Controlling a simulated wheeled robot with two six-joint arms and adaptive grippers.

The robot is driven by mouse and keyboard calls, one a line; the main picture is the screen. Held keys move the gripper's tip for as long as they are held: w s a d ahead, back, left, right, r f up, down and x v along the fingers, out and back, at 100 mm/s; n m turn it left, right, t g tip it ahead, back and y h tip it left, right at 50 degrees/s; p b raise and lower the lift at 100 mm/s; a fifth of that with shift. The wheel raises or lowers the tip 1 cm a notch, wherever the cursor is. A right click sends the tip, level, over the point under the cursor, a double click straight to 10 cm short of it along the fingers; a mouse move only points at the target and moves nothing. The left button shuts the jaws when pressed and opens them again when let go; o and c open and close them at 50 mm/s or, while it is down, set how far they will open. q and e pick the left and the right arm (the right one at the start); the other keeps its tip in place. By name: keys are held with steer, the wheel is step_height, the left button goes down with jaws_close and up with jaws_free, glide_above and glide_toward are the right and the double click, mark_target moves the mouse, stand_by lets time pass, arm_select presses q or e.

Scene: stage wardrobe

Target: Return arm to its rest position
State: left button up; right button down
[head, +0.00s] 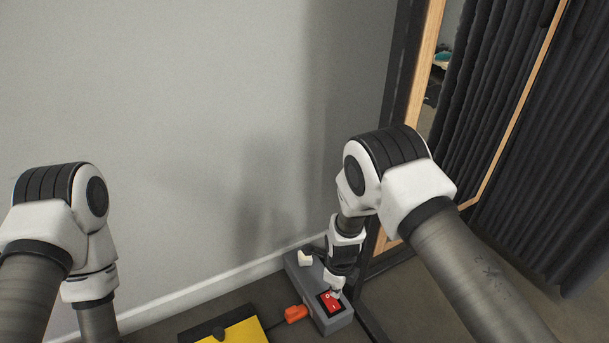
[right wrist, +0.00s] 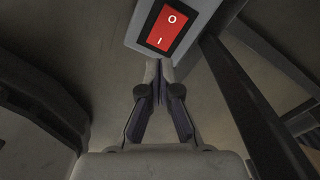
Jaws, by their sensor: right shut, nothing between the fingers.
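My right arm reaches down in the middle of the head view. Its gripper (head: 336,291) is just at the red rocker switch (head: 329,302) on a grey power strip (head: 339,321). In the right wrist view the gripper (right wrist: 158,66) is shut and empty, its tips close to the strip's end below the red switch (right wrist: 166,27). I cannot tell whether the tips touch it. The switch is marked O and I. My left arm shows at the left of the head view, but its gripper is out of the picture.
An orange plug (head: 295,314) lies beside the strip, and a white plug (head: 305,258) sits at its far end. A yellow and black case (head: 232,329) is at the bottom. A wood-framed mirror (head: 427,62) and black curtain (head: 490,100) stand right. The grey wall is behind.

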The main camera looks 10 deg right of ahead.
steer(key=shift+r, duration=0.1)
steer(key=s+d+r+n+g+p, duration=0.1)
steer(key=s+d+r+n+p, duration=0.15)
steer(key=s+n, duration=0.55)
steer(key=s+d+r+n+p, duration=0.2)
steer(key=s+d+r+n, duration=0.15)
steer(key=s, duration=0.75)
steer(key=s+d+r+n+g+p, duration=0.15)
steer(key=s+d+n, duration=0.25)
steer(key=s+n, duration=0.45)
step_height(320, 180, up, 39)
steer(key=n+t+p, duration=0.2)
steer(key=n+p, duration=0.3)
steer(key=p, duration=3.4)
steer(key=shift+w+n, duration=0.2)
steer(key=shift+n, duration=0.1)
